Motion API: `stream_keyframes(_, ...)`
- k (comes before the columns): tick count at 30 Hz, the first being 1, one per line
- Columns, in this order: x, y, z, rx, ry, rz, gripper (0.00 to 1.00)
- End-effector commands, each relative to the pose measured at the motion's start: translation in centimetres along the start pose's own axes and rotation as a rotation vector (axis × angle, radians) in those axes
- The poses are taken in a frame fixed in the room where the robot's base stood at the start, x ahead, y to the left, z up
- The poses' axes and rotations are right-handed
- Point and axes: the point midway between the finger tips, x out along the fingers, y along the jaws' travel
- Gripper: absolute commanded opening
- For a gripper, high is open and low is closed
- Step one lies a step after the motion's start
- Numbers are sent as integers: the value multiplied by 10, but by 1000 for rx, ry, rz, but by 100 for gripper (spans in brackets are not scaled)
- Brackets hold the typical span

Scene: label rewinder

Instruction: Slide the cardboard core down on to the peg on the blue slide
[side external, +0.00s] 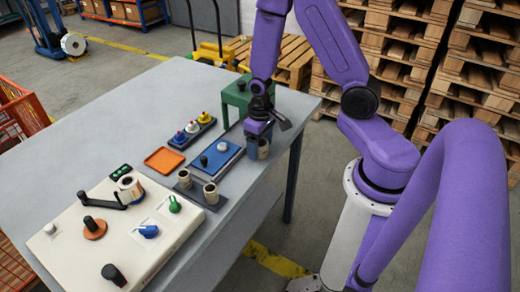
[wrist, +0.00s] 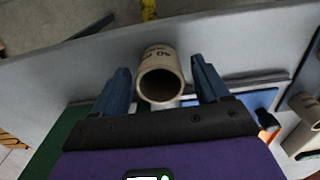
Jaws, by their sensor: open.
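A cardboard core (side external: 263,150), beige and hollow, stands near the table's right edge in the side external view, directly under my gripper (side external: 259,135). In the wrist view this core (wrist: 160,78) sits between my two spread fingers, with a visible gap on each side. My gripper is open and not closed on it. The blue slide (side external: 216,163) lies to the left of the core, with a dark upright peg (side external: 204,161) and a grey knob (side external: 222,146). The blue slide (wrist: 262,98) and the dark peg (wrist: 268,120) also show at the right of the wrist view.
More cores (side external: 211,193) stand on a dark plate nearer the camera. A green stand (side external: 238,98) is behind my gripper. An orange tray (side external: 164,160) and a rack of coloured knobs (side external: 192,128) lie left of the slide. The cream rewinder (side external: 75,245) fills the table's near end.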

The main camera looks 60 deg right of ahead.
Motion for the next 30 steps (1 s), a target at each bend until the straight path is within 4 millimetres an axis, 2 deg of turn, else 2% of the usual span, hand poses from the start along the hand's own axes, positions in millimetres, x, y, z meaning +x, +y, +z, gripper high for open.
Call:
stream_keyframes(2,0,0,0,0,0,0,75)
stream_keyframes(3,0,0,0,0,0,0,68)
stream_keyframes(6,0,0,0,0,0,0,37)
stream_keyframes(14,-4,0,-1,0,2,0,37)
stream_keyframes(30,-36,0,-1,0,3,0,37)
